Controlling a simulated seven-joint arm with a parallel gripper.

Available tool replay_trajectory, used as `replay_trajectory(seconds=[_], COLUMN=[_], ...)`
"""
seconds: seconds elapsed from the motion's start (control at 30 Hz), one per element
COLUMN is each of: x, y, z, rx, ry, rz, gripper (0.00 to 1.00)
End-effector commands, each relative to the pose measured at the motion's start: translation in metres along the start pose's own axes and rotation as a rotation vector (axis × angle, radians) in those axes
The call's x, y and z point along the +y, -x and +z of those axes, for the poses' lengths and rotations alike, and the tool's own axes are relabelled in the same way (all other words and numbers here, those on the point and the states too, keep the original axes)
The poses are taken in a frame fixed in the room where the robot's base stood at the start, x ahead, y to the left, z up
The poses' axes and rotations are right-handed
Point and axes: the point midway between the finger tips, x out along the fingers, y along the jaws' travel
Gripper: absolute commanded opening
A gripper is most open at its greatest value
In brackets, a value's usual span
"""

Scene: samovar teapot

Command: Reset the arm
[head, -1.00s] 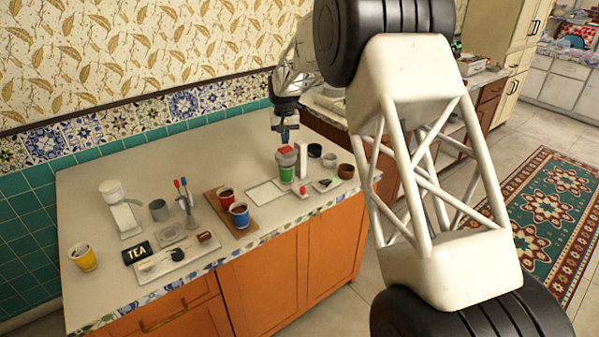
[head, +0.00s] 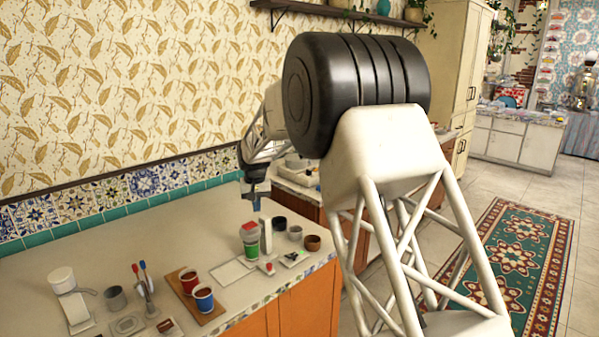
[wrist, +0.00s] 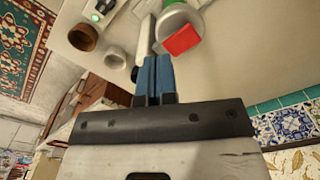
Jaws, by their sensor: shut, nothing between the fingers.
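My gripper (head: 257,201) is at the back of the counter in the head view, above the counter top and behind the green cup. In the wrist view its two blue fingers (wrist: 154,62) are pressed together with nothing between them. The green cup with a red item on top (head: 250,240) stands on the counter in front of it, apart from the fingers as far as I can tell. The red item (wrist: 182,40) also shows in the wrist view, beyond and to the right of the fingertips.
A white upright block (head: 266,236), a grey cup (head: 295,233) and a brown bowl (head: 313,243) stand close by. A wooden board (head: 215,316) with red and blue cups lies left. The counter's back left (head: 130,235) is clear.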

Motion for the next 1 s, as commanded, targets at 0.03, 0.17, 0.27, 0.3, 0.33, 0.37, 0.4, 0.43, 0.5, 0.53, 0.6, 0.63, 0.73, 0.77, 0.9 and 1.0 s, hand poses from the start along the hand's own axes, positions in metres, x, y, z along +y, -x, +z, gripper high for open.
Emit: replay_trajectory(seconds=[0.03, 0.17, 0.27, 0.3, 0.33, 0.37, 0.4, 0.43, 0.5, 0.53, 0.6, 0.63, 0.73, 0.77, 0.9, 1.0], x=[0.008, 0.027, 0.042, 0.048, 0.052, 0.056, 0.062, 0.066, 0.075, 0.079, 0.088, 0.092, 0.103, 0.106, 0.122, 0.132], y=[0.01, 0.032, 0.048, 0.054, 0.058, 0.063, 0.068, 0.072, 0.082, 0.086, 0.094, 0.097, 0.108, 0.112, 0.125, 0.133], z=[0.009, 0.034, 0.055, 0.064, 0.07, 0.077, 0.085, 0.092, 0.108, 0.115, 0.132, 0.139, 0.163, 0.17, 0.205, 0.231], rx=[0.006, 0.016, 0.024, 0.027, 0.03, 0.032, 0.035, 0.038, 0.044, 0.047, 0.053, 0.055, 0.063, 0.066, 0.077, 0.086], ry=[-0.005, -0.018, -0.028, -0.032, -0.035, -0.038, -0.043, -0.046, -0.053, -0.055, -0.063, -0.066, -0.075, -0.078, -0.092, -0.102], rz=[0.0, -0.001, -0.001, -0.001, -0.001, -0.001, -0.001, -0.001, -0.001, -0.001, 0.0, 0.0, 0.0, 0.0, 0.002, 0.003], gripper=[0.0, 0.0, 0.0, 0.0, 0.0, 0.0, 0.0, 0.0, 0.0, 0.0, 0.0, 0.0, 0.0, 0.0, 0.0, 0.0])
